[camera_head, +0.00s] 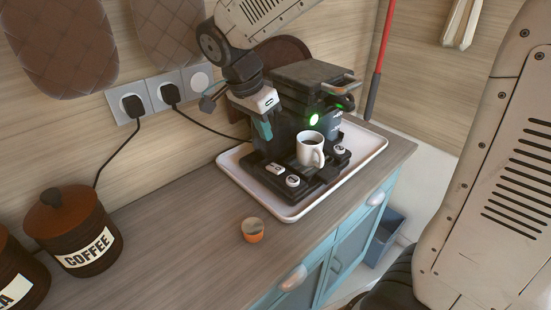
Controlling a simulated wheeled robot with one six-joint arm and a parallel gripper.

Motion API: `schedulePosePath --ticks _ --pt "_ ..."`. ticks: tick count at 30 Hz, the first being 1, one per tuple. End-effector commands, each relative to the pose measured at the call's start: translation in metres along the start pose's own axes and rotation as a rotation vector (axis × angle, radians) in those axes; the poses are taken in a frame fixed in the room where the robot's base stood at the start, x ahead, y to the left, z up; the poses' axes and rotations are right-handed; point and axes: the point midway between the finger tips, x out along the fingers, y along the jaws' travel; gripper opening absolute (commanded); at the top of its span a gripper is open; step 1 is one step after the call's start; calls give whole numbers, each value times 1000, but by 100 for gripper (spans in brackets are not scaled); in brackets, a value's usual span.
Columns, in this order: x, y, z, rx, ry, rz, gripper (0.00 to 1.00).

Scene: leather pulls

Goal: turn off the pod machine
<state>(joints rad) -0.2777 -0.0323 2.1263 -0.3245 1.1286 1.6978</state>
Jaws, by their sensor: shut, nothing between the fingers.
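The black pod machine (308,74) stands on a pale tray (288,214) at the far end of the counter. Green lights (314,119) glow on it. A white mug (309,150) stands upright at its front. White button-like parts (292,181) show low on its base, to the left of and below the mug, and another (340,149) to the right. My gripper (265,136) points down at the machine's left side, its teal fingers shut and empty. I cannot tell whether the fingertips touch the machine. My arm hides part of its upper left.
An orange pod (253,230) sits on the bare counter (180,215) in front of the tray. A coffee canister (77,231) stands at the left. Two black plugs (133,105) with cords are in the wall socket. A red pole (382,58) stands beyond the counter's right end.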

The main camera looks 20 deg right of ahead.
Motion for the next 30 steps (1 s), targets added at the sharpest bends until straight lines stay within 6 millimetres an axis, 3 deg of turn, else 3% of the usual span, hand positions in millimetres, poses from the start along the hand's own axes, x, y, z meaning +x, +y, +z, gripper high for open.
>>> schedulePosePath --ticks 8,21,30 --pt "12 1 0 -1 0 3 0" --pt "86 1 0 -2 0 4 0" --pt "100 1 0 -1 -1 0 0"
